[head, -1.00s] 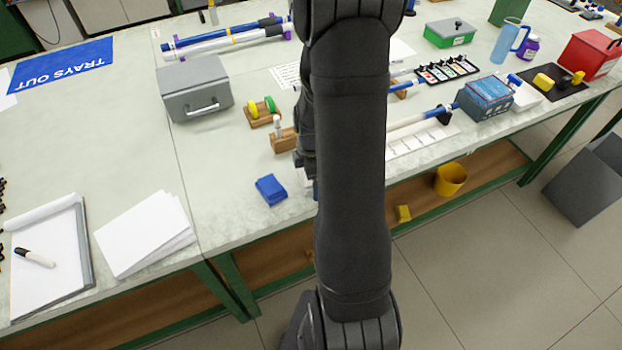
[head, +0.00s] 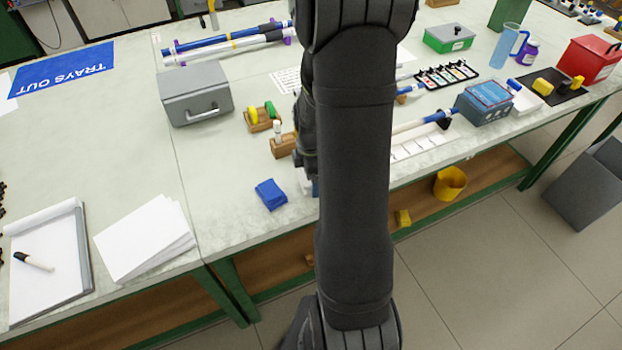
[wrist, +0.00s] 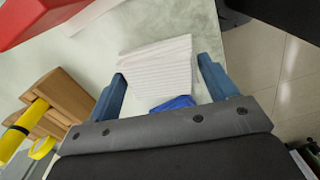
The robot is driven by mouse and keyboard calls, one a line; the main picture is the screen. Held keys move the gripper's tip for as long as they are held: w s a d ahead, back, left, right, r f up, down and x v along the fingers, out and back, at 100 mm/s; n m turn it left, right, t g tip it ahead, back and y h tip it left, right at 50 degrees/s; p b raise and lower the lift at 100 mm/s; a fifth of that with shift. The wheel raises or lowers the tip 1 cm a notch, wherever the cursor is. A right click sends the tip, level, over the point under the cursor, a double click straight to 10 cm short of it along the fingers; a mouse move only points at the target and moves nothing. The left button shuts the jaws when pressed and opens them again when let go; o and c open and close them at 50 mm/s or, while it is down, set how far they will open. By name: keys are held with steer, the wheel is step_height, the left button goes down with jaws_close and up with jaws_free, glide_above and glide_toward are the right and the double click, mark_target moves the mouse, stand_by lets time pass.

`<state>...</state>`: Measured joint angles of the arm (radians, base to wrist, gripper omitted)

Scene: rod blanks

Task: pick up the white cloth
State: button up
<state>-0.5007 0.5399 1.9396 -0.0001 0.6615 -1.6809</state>
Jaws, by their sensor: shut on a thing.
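The white cloth (wrist: 160,68), ribbed and folded, sits between the two blue-grey fingers of my gripper (wrist: 162,70) in the wrist view. The fingers are shut on it from its left and right sides. Whether the cloth still touches the table cannot be told.
A blue folded cloth (head: 271,194) lies near the table's front edge; a blue patch (wrist: 172,103) shows by the white cloth. Wooden holders (head: 262,120) stand behind it, and a grey box (head: 195,93) farther left. Table (head: 235,200) is clear left of the blue cloth.

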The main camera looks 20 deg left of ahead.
steer(key=r, duration=0.1)
steer(key=d+r, duration=0.1)
steer(key=r, duration=0.1)
steer(key=shift+d, duration=0.1)
steer(key=d+r, duration=0.6)
steer(key=d, duration=0.4)
steer(key=shift+s+d, duration=0.25)
steer(key=shift+s, duration=0.1)
